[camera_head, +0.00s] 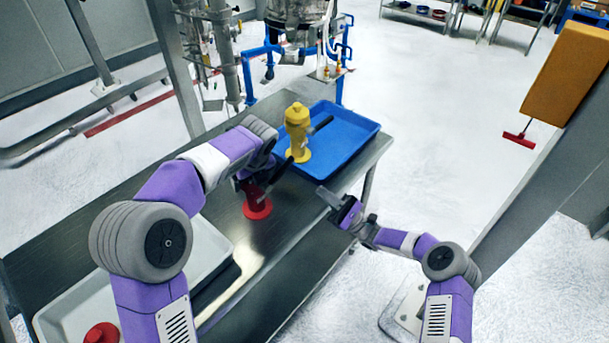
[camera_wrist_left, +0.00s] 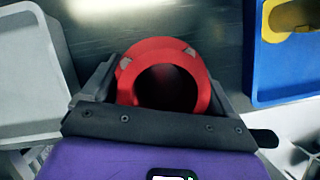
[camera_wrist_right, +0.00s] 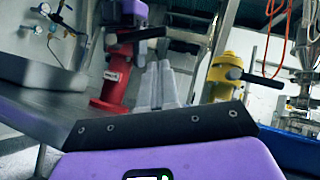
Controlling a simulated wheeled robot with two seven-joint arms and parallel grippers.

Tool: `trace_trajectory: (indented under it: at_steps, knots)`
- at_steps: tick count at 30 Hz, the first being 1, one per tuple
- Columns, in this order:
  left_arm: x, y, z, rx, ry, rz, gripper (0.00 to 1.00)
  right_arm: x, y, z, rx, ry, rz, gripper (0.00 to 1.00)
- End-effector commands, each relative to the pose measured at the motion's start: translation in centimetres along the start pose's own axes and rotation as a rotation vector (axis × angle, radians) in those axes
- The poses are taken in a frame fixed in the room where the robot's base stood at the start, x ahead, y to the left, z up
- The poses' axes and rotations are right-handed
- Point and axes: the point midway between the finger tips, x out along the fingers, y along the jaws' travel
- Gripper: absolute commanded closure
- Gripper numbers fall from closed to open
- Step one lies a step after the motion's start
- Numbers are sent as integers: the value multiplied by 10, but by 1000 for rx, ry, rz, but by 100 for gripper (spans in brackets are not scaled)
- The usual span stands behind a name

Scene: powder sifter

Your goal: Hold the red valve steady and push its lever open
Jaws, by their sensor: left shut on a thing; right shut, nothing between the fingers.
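The red valve (camera_head: 257,208) stands upright on the metal table. Its black lever (camera_head: 281,172) points up and to the right in the head view. My left gripper (camera_head: 252,184) is shut on the valve's upper body, mostly hidden by my arm. In the left wrist view the valve's red round rim (camera_wrist_left: 165,75) sits between the two fingers. My right gripper (camera_head: 324,193) is shut and empty, to the right of the valve and apart from it. In the right wrist view its closed fingers (camera_wrist_right: 158,84) are just right of the red valve (camera_wrist_right: 115,80).
A blue tray (camera_head: 362,128) holds a yellow valve (camera_head: 298,130) with a black lever, behind the red valve. A pale grey tray (camera_head: 215,245) lies at the left, with a red part (camera_head: 102,333) at its near end. The table's right edge is close to my right gripper.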

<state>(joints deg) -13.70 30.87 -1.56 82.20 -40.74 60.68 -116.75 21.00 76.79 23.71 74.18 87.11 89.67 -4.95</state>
Motion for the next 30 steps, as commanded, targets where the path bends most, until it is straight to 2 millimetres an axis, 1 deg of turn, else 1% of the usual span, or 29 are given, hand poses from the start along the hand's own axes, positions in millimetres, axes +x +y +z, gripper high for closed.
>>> trace_trajectory:
  at_steps: [5,13,18,23,30]
  knots:
    - [0,0,0,-1,-1,0,77,21,1,0,8,-7,1,100]
    - [0,0,0,-1,-1,0,77,71,2,0,7,-5,2,100]
    - [0,0,0,-1,-1,0,77,92,1,0,6,-3,1,100]
    - [0,0,0,-1,-1,1,77,99,1,0,7,-3,-1,100]
    - [0,0,0,-1,-1,1,77,100,1,0,7,-2,-1,100]
